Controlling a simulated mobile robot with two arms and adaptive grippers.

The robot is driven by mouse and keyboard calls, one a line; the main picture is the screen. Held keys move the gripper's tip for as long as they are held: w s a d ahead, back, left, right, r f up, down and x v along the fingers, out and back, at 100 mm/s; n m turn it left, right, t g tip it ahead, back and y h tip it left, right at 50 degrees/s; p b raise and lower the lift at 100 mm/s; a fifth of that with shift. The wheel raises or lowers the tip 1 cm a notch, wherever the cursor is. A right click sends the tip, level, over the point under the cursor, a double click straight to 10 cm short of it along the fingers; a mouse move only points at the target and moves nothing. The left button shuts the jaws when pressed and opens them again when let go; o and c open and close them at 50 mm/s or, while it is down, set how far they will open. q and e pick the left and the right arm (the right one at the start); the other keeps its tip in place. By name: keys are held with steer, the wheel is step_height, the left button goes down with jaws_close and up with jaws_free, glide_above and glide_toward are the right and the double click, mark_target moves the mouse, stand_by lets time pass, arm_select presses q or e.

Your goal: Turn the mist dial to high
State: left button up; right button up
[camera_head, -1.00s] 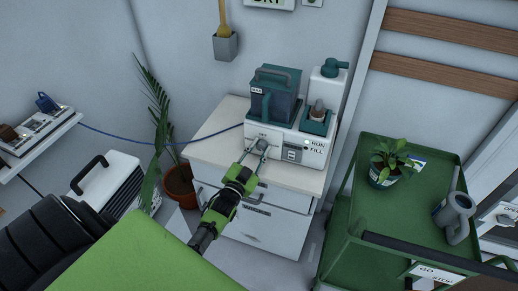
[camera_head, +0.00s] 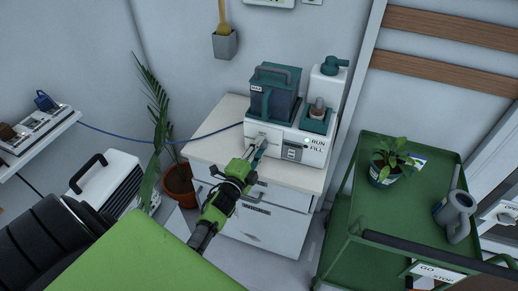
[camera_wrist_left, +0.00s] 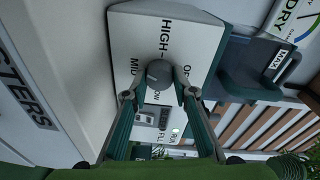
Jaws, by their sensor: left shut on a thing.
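The white mister unit (camera_head: 290,151) stands on the white drawer cabinet, with a dark teal tank (camera_head: 275,92) on top. Its round dark grey mist dial (camera_wrist_left: 159,72) shows in the left wrist view, on a white panel with printed words HIGH, MID, OFF and a partly covered LOW. My left gripper (camera_head: 261,144) reaches the front of the unit. In the left wrist view its two teal fingers (camera_wrist_left: 162,92) are shut on the dial from both sides. Which word the dial points at is not clear. My right gripper is not in view.
A green cart (camera_head: 407,215) with a potted plant (camera_head: 389,162) and a grey watering can (camera_head: 455,216) stands at the right. A potted palm (camera_head: 178,180) is left of the cabinet (camera_head: 215,150). A blue cable (camera_head: 160,138) runs from the left shelf toward the unit.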

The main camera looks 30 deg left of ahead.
arm_select(q)
steer(key=m+b, duration=0.1)
steer(key=m, duration=0.2)
steer(key=shift+f+m, duration=0.15)
steer(key=shift+m, duration=0.15)
steer(key=m+b, duration=0.1)
steer(key=m, duration=0.2)
steer(key=shift+g, duration=0.4)
steer(key=m+b, duration=0.1)
steer(key=m, duration=0.2)
steer(key=shift+d+m+y, duration=0.1)
steer(key=shift+m+y, duration=0.2)
steer(key=shift+y, duration=0.1)
steer(key=shift+m, duration=1.1)
steer(key=shift+y, duration=0.3)
steer(key=o, duration=1.1)
